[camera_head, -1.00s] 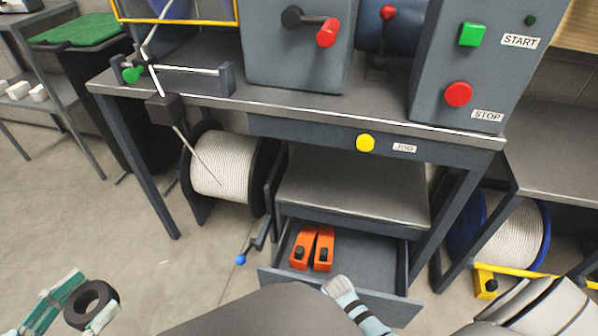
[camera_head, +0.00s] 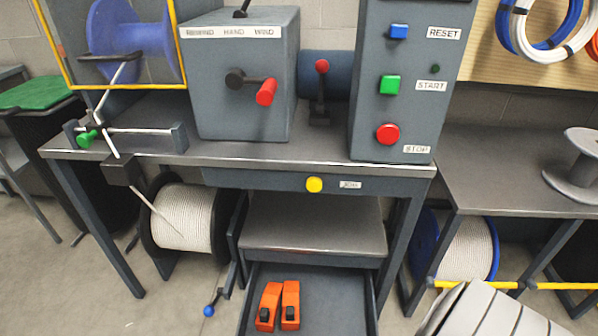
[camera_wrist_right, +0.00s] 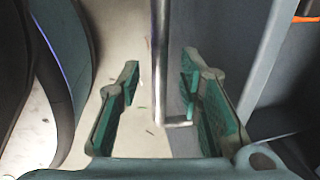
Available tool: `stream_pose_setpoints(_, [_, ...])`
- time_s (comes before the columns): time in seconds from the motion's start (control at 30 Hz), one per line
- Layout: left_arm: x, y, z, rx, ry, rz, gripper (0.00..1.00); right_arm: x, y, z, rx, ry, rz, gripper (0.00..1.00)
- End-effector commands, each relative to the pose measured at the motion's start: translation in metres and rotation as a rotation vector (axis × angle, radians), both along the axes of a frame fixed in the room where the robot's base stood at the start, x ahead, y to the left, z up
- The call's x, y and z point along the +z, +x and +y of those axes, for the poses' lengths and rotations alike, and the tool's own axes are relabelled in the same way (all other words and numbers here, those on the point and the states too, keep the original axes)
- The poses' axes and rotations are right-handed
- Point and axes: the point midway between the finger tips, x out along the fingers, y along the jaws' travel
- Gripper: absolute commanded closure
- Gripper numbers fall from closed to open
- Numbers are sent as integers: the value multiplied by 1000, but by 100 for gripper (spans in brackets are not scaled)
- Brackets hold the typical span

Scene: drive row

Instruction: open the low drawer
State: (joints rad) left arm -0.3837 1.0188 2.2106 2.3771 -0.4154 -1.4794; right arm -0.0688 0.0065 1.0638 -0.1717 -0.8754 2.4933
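The low drawer (camera_head: 348,294) under the bench stands open in the head view, below a grey shelf. Two orange tools (camera_head: 290,304) lie inside it; its front is cut off by the lower picture edge. In the right wrist view, a metal bar handle (camera_wrist_right: 160,50) runs beside the grey drawer front (camera_wrist_right: 245,70). My right gripper (camera_wrist_right: 162,98) is open, with the bar between its teal-padded fingers and visible gaps on both sides. Neither gripper shows in the head view, and my left gripper is out of view.
The bench above carries a crank box (camera_head: 240,125) and a button panel (camera_head: 405,115). A white cable reel (camera_head: 185,217) and a blue-handled crank (camera_head: 210,310) are left of the drawer. A blue-rimmed reel (camera_head: 470,245) stands right. Floor is clear at lower left.

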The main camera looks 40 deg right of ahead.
Motion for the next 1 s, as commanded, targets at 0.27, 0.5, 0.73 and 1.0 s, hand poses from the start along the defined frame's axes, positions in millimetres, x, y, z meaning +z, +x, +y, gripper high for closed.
stream_pose_setpoints(0.27, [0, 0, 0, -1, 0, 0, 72, 13, 1, 0, -1, -1, -5, 67])
stream_pose_setpoints(0.5, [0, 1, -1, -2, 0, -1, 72, 68, 0, 0, -1, 0, -4, 67])
stream_pose_setpoints(0.73, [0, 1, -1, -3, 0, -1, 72, 99, -1, -1, -2, 0, 0, 67])
stream_pose_setpoints(1.0, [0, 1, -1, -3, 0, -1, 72, 100, -1, -1, -2, 0, 0, 67])
